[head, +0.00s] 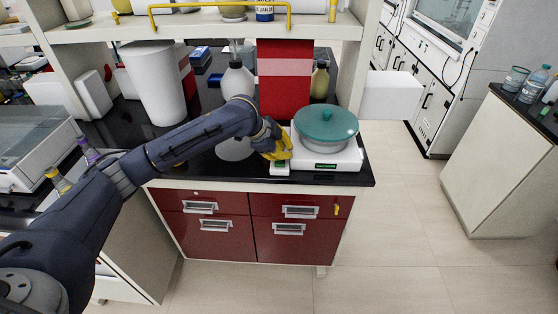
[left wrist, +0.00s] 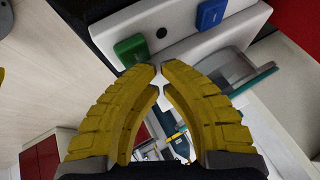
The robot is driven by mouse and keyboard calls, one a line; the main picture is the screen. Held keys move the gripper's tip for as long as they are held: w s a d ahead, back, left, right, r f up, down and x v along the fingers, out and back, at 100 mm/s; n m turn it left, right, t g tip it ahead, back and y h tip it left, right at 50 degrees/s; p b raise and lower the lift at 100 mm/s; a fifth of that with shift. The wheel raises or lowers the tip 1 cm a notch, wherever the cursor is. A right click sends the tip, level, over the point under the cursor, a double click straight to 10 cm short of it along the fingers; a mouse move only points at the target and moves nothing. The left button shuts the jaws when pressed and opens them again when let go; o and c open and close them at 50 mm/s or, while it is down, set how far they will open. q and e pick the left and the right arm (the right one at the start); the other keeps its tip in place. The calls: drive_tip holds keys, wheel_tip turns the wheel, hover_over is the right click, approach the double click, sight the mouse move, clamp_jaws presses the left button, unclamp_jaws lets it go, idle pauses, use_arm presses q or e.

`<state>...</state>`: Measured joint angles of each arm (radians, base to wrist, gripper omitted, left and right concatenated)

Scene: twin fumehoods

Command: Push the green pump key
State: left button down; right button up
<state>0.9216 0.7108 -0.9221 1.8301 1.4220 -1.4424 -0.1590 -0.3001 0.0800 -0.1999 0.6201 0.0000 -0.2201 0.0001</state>
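The green pump key (left wrist: 130,50) is a small green block on a white housing in the left wrist view, just beyond and left of my fingertips. A blue key (left wrist: 210,13) sits on the same housing to the right, with a small black round spot (left wrist: 162,32) between them. My left gripper (left wrist: 159,68) has yellow fingers with their tips together and nothing between them. In the head view, my left gripper (head: 284,153) is at the left front of the white device and hides part of it. I cannot tell whether the tips touch the housing. My right gripper is out of view.
A teal-lidded pot (head: 326,122) sits on the white device (head: 345,160) near the black bench's front edge. A red box (head: 285,85) and a white bottle (head: 238,80) stand behind. Red drawers (head: 205,225) are below; open floor lies to the right.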

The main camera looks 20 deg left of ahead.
use_arm(q)
drive_tip(key=shift+r, duration=0.1)
drive_tip(key=shift+r, duration=2.9)
